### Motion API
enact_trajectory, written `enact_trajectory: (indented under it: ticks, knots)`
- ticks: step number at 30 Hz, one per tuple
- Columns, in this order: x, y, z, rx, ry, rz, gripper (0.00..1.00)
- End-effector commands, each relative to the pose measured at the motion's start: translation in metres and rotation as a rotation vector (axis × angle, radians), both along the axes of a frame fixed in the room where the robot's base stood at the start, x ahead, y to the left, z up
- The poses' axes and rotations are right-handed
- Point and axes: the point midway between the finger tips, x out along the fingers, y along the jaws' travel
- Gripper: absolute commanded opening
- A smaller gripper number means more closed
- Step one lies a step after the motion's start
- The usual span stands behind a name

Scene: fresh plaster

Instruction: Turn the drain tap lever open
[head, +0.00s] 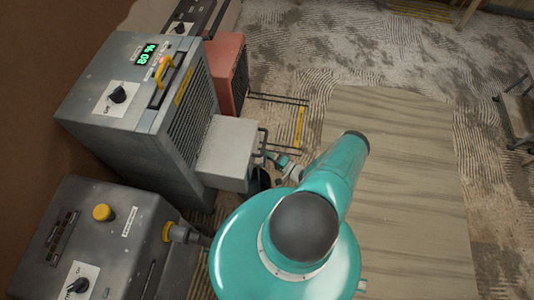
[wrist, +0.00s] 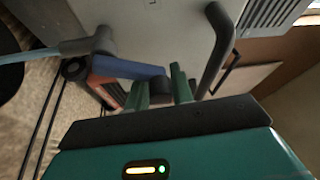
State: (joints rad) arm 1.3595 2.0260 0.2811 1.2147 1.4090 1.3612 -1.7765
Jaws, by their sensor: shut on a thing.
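The drain tap shows in the wrist view as a grey body (wrist: 92,45) on the underside of a light grey box, with a blue lever (wrist: 125,67) reaching right from it. My gripper (wrist: 160,88) has its two green fingers at the lever's free end and is shut on it. The fingers partly hide that end. A pale blue hose (wrist: 27,57) runs left from the tap. In the head view my gripper (head: 281,160) is small beside the box (head: 228,150); I cannot make out the lever there.
A black bar handle (wrist: 216,45) hangs close to the right of my fingers. A grey machine with a green display (head: 146,54) stands behind the box. A red unit (head: 228,70) is beyond it, another grey machine (head: 105,240) nearer. Wood-look boarding (head: 410,180) lies clear at right.

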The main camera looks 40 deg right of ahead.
Motion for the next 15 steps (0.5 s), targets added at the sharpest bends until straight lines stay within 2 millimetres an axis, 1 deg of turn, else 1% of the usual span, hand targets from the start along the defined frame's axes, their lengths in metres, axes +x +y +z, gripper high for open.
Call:
enact_trajectory:
  ticks: [1, 6, 15]
  knots:
    - [-0.003, 0.004, 0.0, -0.027, -0.023, 0.001, 0.0]
    - [-0.007, 0.011, 0.003, -0.141, -0.106, 0.007, 0.0]
    - [-0.013, 0.019, 0.005, -0.273, -0.204, 0.011, 0.0]
